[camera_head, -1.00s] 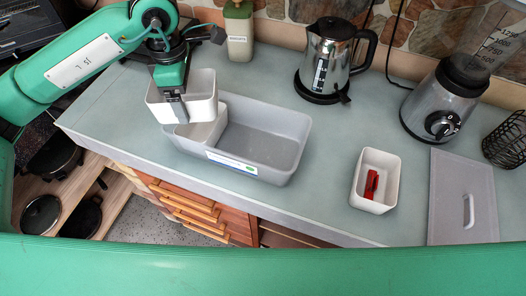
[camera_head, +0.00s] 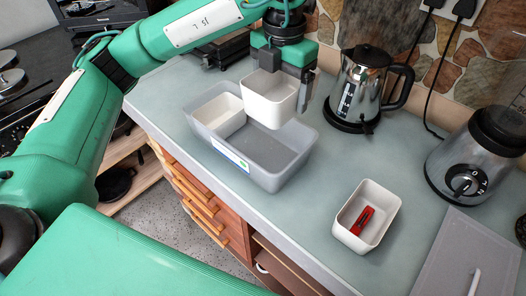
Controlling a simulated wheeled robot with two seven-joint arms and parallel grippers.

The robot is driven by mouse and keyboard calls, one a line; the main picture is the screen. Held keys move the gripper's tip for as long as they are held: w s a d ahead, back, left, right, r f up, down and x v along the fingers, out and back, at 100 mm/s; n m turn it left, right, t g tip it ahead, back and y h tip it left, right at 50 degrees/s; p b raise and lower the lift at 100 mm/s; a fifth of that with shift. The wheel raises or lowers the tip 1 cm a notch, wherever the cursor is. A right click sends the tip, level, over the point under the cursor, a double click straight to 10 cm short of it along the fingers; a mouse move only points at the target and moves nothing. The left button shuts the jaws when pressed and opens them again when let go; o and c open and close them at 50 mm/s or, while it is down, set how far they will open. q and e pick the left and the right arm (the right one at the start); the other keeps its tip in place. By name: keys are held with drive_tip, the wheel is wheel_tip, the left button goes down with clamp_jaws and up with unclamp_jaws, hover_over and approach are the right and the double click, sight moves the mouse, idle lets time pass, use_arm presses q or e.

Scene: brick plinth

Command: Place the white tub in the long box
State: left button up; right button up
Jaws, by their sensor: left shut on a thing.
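My left gripper (camera_head: 287,74) is shut on a white tub (camera_head: 268,104) and holds it upright. The tub hangs over the far right part of the grey long box (camera_head: 266,178), hiding some of its far rim. I cannot tell exactly how high it is above the box. A second white tub (camera_head: 219,119) sits inside the long box at its left end. The rest of the box floor that shows is empty. A third white tub (camera_head: 352,239) stands on the counter to the right, with a red object (camera_head: 362,220) in it. My right gripper is not in view.
A steel kettle (camera_head: 357,92) stands close to the right of my left gripper. A blender (camera_head: 474,165) and a grey lid (camera_head: 452,262) with a handle are at the right. The counter (camera_head: 300,216) is clear between the long box and the third tub.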

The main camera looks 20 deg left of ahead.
use_arm(q)
wheel_tip(320, 180, down, 15)
drive_tip(key=shift+a+r+p, duration=0.1)
drive_tip(key=shift+a+p, duration=0.05)
drive_tip(key=shift+p, duration=0.65)
wheel_tip(320, 180, down, 4)
drive_tip(key=shift+f+p, duration=0.25)
drive_tip(key=shift+p, duration=0.1)
drive_tip(key=shift+f, duration=0.2)
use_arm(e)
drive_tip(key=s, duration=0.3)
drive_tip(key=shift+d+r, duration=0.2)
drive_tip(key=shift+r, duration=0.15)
use_arm(q)
drive_tip(key=shift+f, duration=0.1)
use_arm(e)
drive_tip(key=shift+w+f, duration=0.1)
